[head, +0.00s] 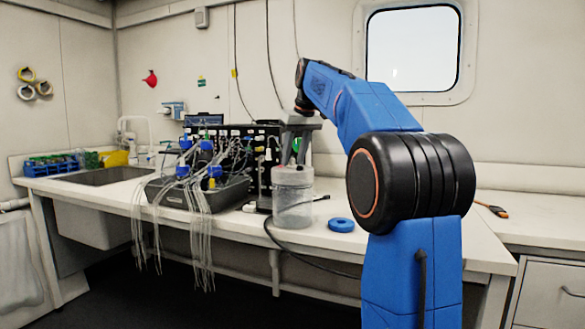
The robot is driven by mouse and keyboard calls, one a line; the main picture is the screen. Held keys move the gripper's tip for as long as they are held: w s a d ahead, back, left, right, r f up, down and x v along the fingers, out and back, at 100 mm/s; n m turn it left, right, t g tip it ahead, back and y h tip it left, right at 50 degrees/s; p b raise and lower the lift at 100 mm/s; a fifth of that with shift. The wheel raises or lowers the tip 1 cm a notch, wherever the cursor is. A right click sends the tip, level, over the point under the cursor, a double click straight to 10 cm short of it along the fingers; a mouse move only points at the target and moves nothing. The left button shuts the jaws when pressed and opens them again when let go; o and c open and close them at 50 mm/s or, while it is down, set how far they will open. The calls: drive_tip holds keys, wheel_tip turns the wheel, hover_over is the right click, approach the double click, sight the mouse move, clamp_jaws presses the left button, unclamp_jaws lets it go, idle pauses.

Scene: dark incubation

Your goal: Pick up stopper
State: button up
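My gripper (294,160) points down over the mouth of a clear cylindrical jar (293,205) on the bench. Its two grey fingers stand a little apart, with their tips at the jar's rim. Something small and reddish shows at the rim by the fingertips, too small to name. Whether the fingers hold anything cannot be told. A blue round piece (341,225) with a hole-like centre lies flat on the bench, right of the jar and apart from my gripper. I cannot tell for sure which piece is the stopper.
Left of the jar stands a dark apparatus (172,194) with blue-capped bottles and several thin tubes hanging over the bench's front edge. A sink (105,176) and a blue rack (50,168) are farther left. A black cable trails below the jar.

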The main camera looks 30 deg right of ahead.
clamp_jaws()
